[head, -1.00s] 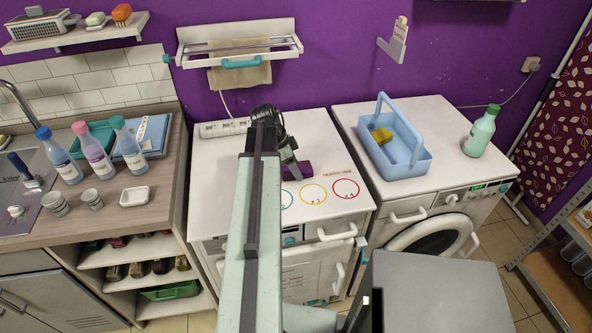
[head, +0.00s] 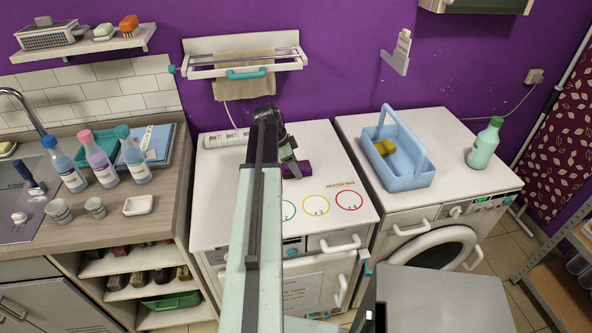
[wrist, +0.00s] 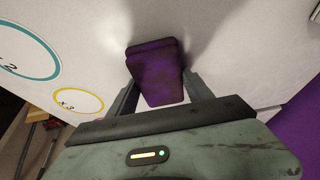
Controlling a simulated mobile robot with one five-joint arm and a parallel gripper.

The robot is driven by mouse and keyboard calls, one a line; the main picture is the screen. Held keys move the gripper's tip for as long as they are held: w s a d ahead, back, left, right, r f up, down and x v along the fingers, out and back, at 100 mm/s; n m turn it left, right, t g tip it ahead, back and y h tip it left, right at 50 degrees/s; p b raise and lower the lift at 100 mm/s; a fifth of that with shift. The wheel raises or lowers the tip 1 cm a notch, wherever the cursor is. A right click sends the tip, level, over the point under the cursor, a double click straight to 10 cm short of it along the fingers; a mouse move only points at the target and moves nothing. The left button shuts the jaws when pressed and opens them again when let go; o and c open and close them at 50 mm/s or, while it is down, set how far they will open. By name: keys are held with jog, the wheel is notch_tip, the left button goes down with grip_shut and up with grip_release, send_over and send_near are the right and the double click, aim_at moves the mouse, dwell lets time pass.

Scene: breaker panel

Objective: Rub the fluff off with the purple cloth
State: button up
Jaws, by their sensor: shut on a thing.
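The purple cloth (head: 297,169) is a folded dark-purple pad at the top of the white heater box (head: 321,155), left of its middle. It also shows in the wrist view (wrist: 157,72), with darker blotches on it. My gripper (head: 288,165) is shut on the cloth, one finger on each side in the wrist view. The cloth is close to the white top; I cannot tell whether it touches. No fluff can be made out; my arm hides part of the top.
Coloured rings (head: 316,205) mark the heater's front edge. A power strip (head: 226,139) lies at its back left. A blue caddy (head: 408,178) with a yellow sponge and a green bottle (head: 484,143) stand on the washer at right. A towel rail (head: 245,70) hangs above.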

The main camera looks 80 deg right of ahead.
notch_tip(320, 180, up, 6)
jog(key=p, duration=0.6)
notch_tip(320, 180, up, 3)
jog(key=p, duration=0.3)
jog(key=shift+r, duration=0.15)
jog(key=shift+s, duration=0.15)
